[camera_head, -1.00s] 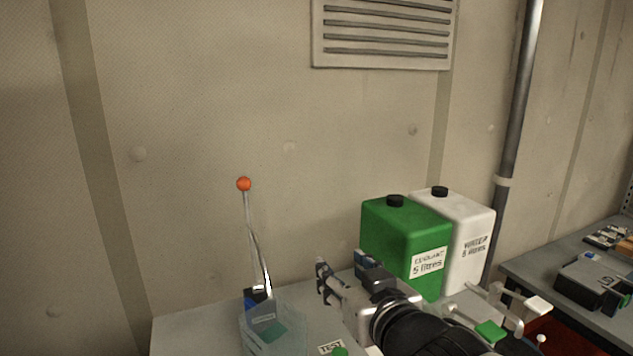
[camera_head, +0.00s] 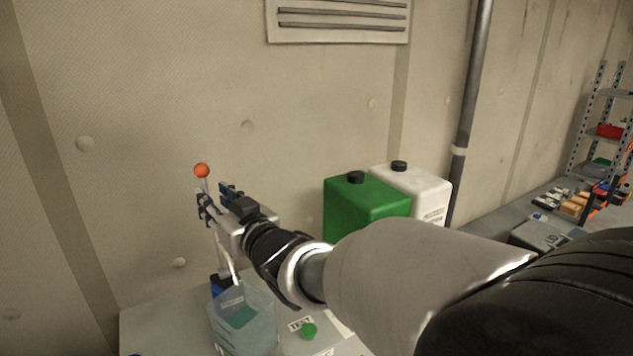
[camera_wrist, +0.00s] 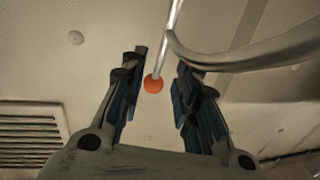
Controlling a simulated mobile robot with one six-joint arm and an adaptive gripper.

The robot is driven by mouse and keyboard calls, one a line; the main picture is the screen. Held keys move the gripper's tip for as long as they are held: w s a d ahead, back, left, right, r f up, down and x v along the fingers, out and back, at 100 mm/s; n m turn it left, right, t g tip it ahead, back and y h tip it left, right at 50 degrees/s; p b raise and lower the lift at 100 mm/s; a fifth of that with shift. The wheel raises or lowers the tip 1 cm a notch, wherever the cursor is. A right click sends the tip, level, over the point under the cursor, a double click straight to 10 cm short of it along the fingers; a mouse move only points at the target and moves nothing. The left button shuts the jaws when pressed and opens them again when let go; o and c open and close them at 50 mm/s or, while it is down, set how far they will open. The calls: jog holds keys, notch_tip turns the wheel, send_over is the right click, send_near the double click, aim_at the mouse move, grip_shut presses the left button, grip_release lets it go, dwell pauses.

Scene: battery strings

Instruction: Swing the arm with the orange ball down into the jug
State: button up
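The orange ball (camera_head: 202,170) tops a thin metal arm (camera_head: 222,247) that stands nearly upright above the clear jug (camera_head: 262,325) on the bench. My gripper (camera_head: 218,197) is just below the ball in the head view, close to the arm. In the wrist view my gripper (camera_wrist: 154,95) is open, its blue-padded fingers on either side of the orange ball (camera_wrist: 153,84), with a gap on both sides. A curved metal piece (camera_wrist: 240,60) passes beyond the right finger. The lower part of the arm is partly hidden by my gripper in the head view.
A green canister (camera_head: 350,205) and a white canister (camera_head: 432,195) stand right of the jug, behind my arm. A green cap (camera_head: 308,331) and a TEST label (camera_head: 300,324) lie by the jug. The wall is close behind; space left of the ball is clear.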

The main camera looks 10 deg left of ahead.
aim_at(207, 192)
jog(key=shift+x, duration=2.7)
jog(key=shift+c, duration=0.5)
grip_shut()
